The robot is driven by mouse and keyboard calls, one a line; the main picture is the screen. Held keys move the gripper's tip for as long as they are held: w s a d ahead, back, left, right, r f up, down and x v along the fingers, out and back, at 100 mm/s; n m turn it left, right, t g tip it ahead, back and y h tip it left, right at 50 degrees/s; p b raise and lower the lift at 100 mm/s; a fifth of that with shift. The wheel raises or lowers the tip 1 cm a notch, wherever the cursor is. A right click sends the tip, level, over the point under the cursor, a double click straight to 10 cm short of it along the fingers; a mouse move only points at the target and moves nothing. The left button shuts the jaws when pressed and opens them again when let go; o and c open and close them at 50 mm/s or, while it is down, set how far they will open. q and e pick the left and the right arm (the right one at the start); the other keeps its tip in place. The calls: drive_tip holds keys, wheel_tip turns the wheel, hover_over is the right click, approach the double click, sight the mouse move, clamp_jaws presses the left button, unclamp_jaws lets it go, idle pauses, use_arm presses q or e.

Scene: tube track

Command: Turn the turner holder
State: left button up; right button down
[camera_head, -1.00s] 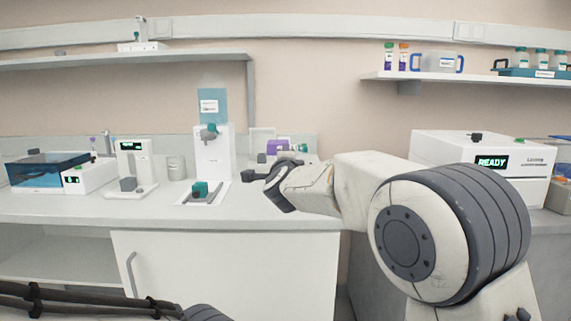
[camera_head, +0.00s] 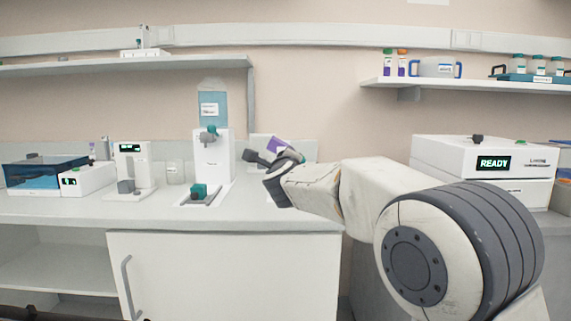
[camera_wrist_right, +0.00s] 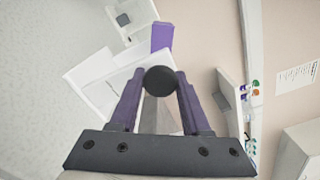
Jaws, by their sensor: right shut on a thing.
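My right arm reaches in from the right in the head view, with its gripper (camera_head: 278,146) over the bench, seen from behind and partly hidden by the wrist. In the right wrist view the two purple fingers (camera_wrist_right: 160,88) are closed on a dark round knob (camera_wrist_right: 160,80). It seems to belong to the turner holder, but its full shape is hidden. A purple block (camera_wrist_right: 162,35) and a white panel (camera_wrist_right: 95,82) lie beyond the fingers. My left gripper is not in view.
A white stand with a green top (camera_head: 211,160) is left of the gripper on the bench (camera_head: 70,208). A small white device (camera_head: 130,165) is further left. A white machine reading READY (camera_head: 480,158) stands right. Shelves hang above.

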drive_tip(key=shift+f+m+b, duration=0.15)
drive_tip(key=shift+m+b, duration=0.45)
drive_tip(key=shift+m, duration=0.4)
drive_tip(key=shift+f+m+b, duration=0.1)
drive_tip(key=shift+m+b, duration=0.45)
drive_tip(key=shift+m, duration=0.45)
drive_tip(key=shift+m+b, duration=0.35)
drive_tip(key=shift+m, duration=0.85)
drive_tip(key=shift+c, duration=2)
unclamp_jaws()
drive_tip(key=shift+r, duration=0.1)
drive_tip(key=s+b, duration=0.1)
drive_tip(key=s, duration=0.9)
drive_tip(key=shift+s, duration=0.2)
